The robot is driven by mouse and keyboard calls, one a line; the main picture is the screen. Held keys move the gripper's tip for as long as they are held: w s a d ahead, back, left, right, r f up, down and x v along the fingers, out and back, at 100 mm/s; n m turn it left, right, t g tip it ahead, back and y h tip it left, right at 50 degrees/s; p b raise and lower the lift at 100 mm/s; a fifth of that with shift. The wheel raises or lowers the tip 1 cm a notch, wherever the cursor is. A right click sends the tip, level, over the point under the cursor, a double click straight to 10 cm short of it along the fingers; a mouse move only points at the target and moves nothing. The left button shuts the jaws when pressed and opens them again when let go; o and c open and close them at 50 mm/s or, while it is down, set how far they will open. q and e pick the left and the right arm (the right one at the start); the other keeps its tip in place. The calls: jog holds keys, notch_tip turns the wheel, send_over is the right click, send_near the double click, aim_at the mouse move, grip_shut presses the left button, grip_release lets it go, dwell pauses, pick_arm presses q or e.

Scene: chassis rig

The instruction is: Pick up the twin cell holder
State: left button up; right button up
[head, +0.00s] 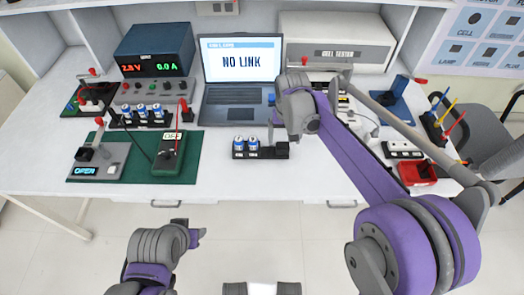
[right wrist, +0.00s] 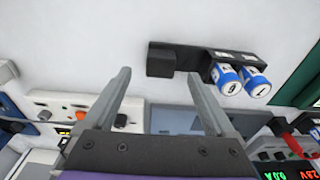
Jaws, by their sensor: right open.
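The twin cell holder (head: 262,154) is a black block with two blue-and-white cells upright at its left and a bare black end at its right. It stands on the white bench near the front edge, in front of the laptop. In the right wrist view the holder (right wrist: 188,58) lies just beyond the fingertips, towards the right. My right gripper (right wrist: 160,75) is open with nothing between its fingers; the holder is apart from them. In the head view its wrist is above and right of the holder. My left gripper (head: 198,236) is low, in front of the bench; its jaw opening is unclear.
A laptop (head: 243,72) reading NO LINK stands behind. A larger cell holder (head: 142,118) and a green mat (head: 186,172) with a switch box lie left. A red tray (head: 417,172) is at right. Bench left and right of the holder is clear.

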aim_at(283, 145)
jog(key=f, duration=0.3)
jog(key=w+f, duration=0.1)
jog(key=f, duration=0.1)
jog(key=shift+f, duration=0.2)
grip_shut()
notch_tip(283, 145, up, 10)
jog(key=shift+r+p, duration=0.1)
jog(key=shift+p, duration=0.25)
dwell(0.4)
jog(key=shift+f+b, duration=2.75)
jog(key=shift+f, duration=2.35)
